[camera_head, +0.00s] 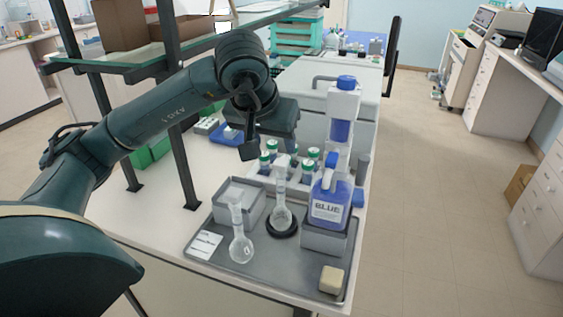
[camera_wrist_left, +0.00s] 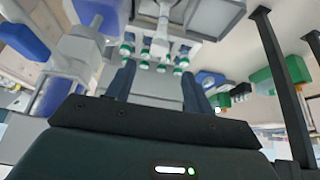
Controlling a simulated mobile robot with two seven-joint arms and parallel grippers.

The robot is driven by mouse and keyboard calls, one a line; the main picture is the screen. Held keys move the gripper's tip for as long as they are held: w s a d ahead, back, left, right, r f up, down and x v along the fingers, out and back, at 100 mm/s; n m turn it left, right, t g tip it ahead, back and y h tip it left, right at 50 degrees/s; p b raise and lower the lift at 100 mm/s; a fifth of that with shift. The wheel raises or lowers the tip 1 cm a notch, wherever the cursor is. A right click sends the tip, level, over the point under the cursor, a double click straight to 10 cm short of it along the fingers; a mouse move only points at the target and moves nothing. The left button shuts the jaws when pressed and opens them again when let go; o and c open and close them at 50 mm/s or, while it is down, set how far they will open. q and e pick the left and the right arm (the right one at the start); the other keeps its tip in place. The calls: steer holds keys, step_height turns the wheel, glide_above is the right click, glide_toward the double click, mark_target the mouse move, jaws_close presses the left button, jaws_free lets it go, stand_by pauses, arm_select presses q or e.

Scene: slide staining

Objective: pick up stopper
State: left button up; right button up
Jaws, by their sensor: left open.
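Two clear glass flasks stand on the grey tray (camera_head: 203,252). The rear flask (camera_head: 282,212) sits in a black ring, and a pale, stopper-like top (camera_head: 282,164) shows at its neck. The front flask (camera_head: 241,247) also has a pale neck end (camera_head: 235,198). I cannot tell for sure which pale piece is the loose stopper. My left gripper (camera_head: 268,147) is open and empty, above and behind the rear flask. Its two spread fingers show in the left wrist view (camera_wrist_left: 158,80), with nothing between them. My right gripper is not in view.
A blue-labelled bottle (camera_head: 329,210) stands in a grey holder at the tray's right. Several green-capped bottles (camera_head: 310,168) stand behind the flasks. A beige block (camera_head: 331,279) lies at the front right. A dark shelf post (camera_head: 181,150) rises at left.

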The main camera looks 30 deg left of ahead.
mark_target(281, 161)
arm_select(q)
steer(key=p+x, duration=0.1)
steer(key=x, duration=0.6)
steer(key=shift+w+f+p, duration=0.15)
steer(key=shift+f+p, duration=0.15)
steer(key=shift+f, duration=0.05)
steer(key=shift+c, duration=0.2)
steer(key=c, duration=1)
steer(key=shift+r, duration=0.15)
